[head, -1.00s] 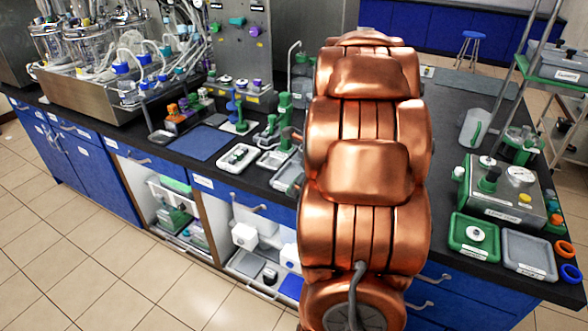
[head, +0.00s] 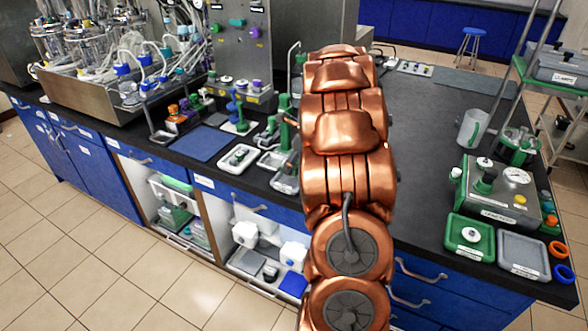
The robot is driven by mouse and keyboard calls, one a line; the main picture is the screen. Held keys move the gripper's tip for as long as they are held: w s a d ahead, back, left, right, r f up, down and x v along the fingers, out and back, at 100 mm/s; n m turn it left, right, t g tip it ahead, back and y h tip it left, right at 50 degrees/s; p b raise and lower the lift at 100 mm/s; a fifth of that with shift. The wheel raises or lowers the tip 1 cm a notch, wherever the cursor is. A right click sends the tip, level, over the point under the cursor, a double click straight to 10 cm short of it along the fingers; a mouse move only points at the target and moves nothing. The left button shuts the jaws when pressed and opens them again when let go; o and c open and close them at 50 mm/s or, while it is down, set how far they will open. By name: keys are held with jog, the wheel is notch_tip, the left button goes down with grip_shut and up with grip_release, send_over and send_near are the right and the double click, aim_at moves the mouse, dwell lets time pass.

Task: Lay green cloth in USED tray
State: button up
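I cannot pick out a green cloth for certain in the head view. A green tray (head: 459,252) with a white round piece in it sits at the right front of the bench. A grey tray (head: 520,263) with a small label, too small to read, lies just right of it. I cannot tell which tray is marked USED. Smaller pale trays (head: 238,158) lie at the bench's front edge, left of my arm. My copper arm reaches away over the bench and hides part of it. My gripper is not visible.
A metal box unit (head: 497,196) stands behind the green and grey trays. Orange and blue rings (head: 567,273) lie at the right edge. A clear jug (head: 472,129) stands farther back. Bioreactor vessels (head: 85,50) fill the left. The dark bench top (head: 425,130) right of my arm is largely bare.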

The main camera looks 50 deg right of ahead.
aim_at(298, 164)
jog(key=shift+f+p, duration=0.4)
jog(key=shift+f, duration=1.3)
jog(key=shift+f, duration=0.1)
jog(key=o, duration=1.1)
